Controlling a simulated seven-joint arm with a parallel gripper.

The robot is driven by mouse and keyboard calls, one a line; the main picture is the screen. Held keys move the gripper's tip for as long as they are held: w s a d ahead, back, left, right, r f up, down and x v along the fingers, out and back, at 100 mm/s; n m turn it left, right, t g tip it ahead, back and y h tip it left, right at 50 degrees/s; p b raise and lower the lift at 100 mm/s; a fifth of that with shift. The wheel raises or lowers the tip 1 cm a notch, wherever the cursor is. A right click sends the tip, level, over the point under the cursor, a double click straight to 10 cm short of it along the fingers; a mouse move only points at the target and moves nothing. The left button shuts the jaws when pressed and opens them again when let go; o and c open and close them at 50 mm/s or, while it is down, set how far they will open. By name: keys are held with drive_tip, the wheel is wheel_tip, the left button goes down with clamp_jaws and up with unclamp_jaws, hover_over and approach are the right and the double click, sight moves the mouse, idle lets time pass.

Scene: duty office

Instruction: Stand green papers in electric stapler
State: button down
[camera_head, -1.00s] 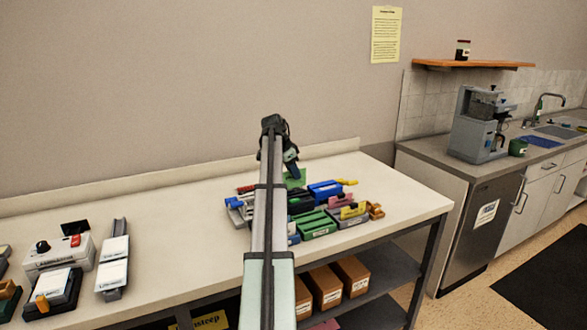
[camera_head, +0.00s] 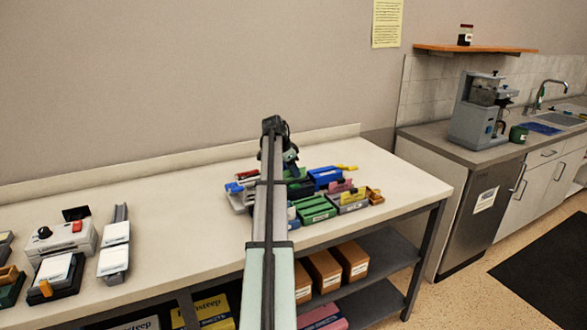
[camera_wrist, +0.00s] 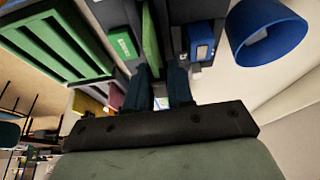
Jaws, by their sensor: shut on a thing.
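My gripper (camera_wrist: 160,85) is shut on the green papers (camera_wrist: 150,40), which show in the wrist view as a narrow green strip beyond the fingers. The strip runs between dark grey surfaces, one with a green label (camera_wrist: 123,43). These may be the electric stapler, but I cannot tell for sure. Whether the papers touch or sit in a slot is also unclear. In the head view my gripper (camera_head: 291,165) is low over the back of the cluster of desk items, and my arm hides much of that spot.
A green slotted tray (camera_wrist: 55,40) and a blue round cup (camera_wrist: 265,32) flank the gripper. A green tray (camera_head: 314,210) and a blue box (camera_head: 325,176) stand close by. A laminator-like machine (camera_head: 62,240) is at left. The table (camera_head: 180,200) between is clear.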

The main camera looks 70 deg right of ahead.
idle(0.4)
drive_tip(key=c, duration=0.9)
unclamp_jaws()
drive_tip(key=shift+r, duration=0.15)
drive_tip(key=shift+r, duration=4.35)
